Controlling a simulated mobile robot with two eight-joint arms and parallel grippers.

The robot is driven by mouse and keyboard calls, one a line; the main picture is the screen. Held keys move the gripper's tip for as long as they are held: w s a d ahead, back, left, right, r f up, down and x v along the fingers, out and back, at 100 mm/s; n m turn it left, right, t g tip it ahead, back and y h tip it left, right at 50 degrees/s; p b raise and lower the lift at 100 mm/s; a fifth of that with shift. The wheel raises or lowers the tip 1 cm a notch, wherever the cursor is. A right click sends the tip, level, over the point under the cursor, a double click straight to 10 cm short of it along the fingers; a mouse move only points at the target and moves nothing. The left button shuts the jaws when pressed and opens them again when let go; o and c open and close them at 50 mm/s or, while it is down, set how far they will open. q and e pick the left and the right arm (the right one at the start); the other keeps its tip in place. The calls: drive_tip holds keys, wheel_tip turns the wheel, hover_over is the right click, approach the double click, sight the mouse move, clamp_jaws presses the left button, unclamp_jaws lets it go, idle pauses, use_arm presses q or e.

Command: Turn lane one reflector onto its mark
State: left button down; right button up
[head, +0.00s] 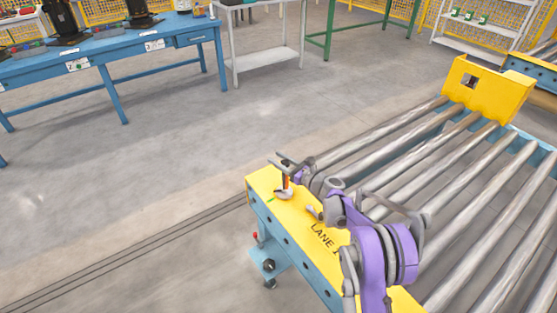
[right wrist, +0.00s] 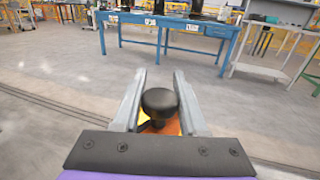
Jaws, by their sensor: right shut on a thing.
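The lane one reflector (head: 284,193) stands on the yellow end plate (head: 294,213) of the roller conveyor, beside the "LANE 1" lettering. In the head view its pale rounded base and a bit of orange show below my right gripper (head: 287,166). A short green mark (head: 270,198) lies on the plate just left of the base. In the right wrist view a black round knob (right wrist: 160,101) sits between the two fingers, with orange and yellow beneath it. My right gripper is shut on the reflector; its fingers hide the top in the head view. My left gripper is out of view.
Metal rollers (head: 420,160) run from the plate to a yellow bracket (head: 486,90) at the far end. A blue workbench (head: 110,62) and a grey table (head: 262,60) stand behind. The grey floor between is clear.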

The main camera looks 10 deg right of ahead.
clamp_jaws()
drive_tip(key=shift+s+a+n+g+y+b, duration=0.15)
drive_tip(key=shift+n+g+y+b, duration=0.25)
drive_tip(key=shift+n+g+y, duration=0.65)
drive_tip(key=shift+s+a+n+g+y+b, duration=0.2)
drive_tip(key=shift+n+g+y+b, duration=0.25)
drive_tip(key=shift+n+g+y, duration=0.65)
drive_tip(key=shift+s+a+n+g+y+b, duration=0.15)
drive_tip(key=shift+n+g+y+b, duration=0.25)
drive_tip(key=shift+n+g+y, duration=0.65)
drive_tip(key=shift+g, duration=0.4)
drive_tip(key=o, duration=0.9)
unclamp_jaws()
drive_tip(key=shift+o, duration=0.2)
drive_tip(key=shift+s, duration=0.1)
